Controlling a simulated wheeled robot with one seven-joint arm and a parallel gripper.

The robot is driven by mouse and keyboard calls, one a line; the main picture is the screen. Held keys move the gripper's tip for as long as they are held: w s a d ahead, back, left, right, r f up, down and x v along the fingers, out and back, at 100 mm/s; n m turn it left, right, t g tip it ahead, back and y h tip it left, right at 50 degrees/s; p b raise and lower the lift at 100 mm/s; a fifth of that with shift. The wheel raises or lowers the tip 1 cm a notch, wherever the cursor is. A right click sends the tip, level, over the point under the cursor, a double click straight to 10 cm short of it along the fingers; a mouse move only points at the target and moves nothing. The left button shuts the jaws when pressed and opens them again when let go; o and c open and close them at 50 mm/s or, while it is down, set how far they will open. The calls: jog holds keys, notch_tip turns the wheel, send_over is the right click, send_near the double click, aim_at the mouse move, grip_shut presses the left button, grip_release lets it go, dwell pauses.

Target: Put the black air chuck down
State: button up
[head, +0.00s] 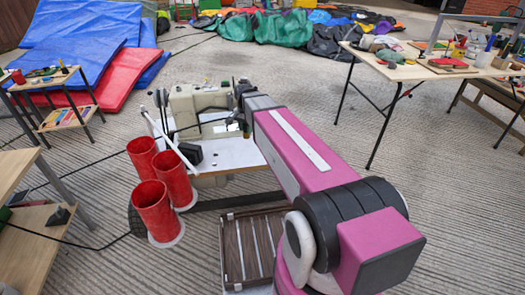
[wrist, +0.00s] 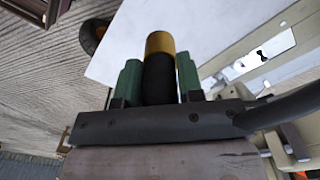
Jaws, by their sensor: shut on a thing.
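My gripper (wrist: 159,62) has green fingers, closed on either side of the black air chuck (wrist: 159,80) in the wrist view. The chuck is a short black cylinder with a brass-yellow end (wrist: 160,42) pointing away from the wrist. A white tabletop (wrist: 115,62) shows beyond it; I cannot tell how far above it the chuck is. In the head view my pink arm reaches to the sewing machine table (head: 232,158), and the gripper and chuck are mostly hidden.
A cream sewing machine (head: 195,105) stands on the white table. Red cylinders (head: 153,206) stand at its left front. A slatted brown panel (head: 250,245) is below the arm. A wooden table (head: 415,70) with clutter stands at right. Open concrete lies between them.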

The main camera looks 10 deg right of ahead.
aim_at(244, 133)
jog(key=f, duration=0.1)
jog(key=a+f+m, duration=0.1)
jog(key=f, duration=0.1)
jog(key=shift+w, duration=0.2)
jog(key=w+d+f, duration=0.2)
jog(key=d, duration=0.1)
jog(key=w+d+f, duration=0.2)
jog(key=d, duration=0.1)
jog(key=w+d+f, duration=0.2)
jog(key=d+f, duration=0.1)
jog(key=shift+d+f, duration=0.1)
jog(key=shift+d, duration=0.25)
jog(key=shift+f, duration=1.95)
jog(key=o, duration=1)
jog(key=shift+f, duration=0.1)
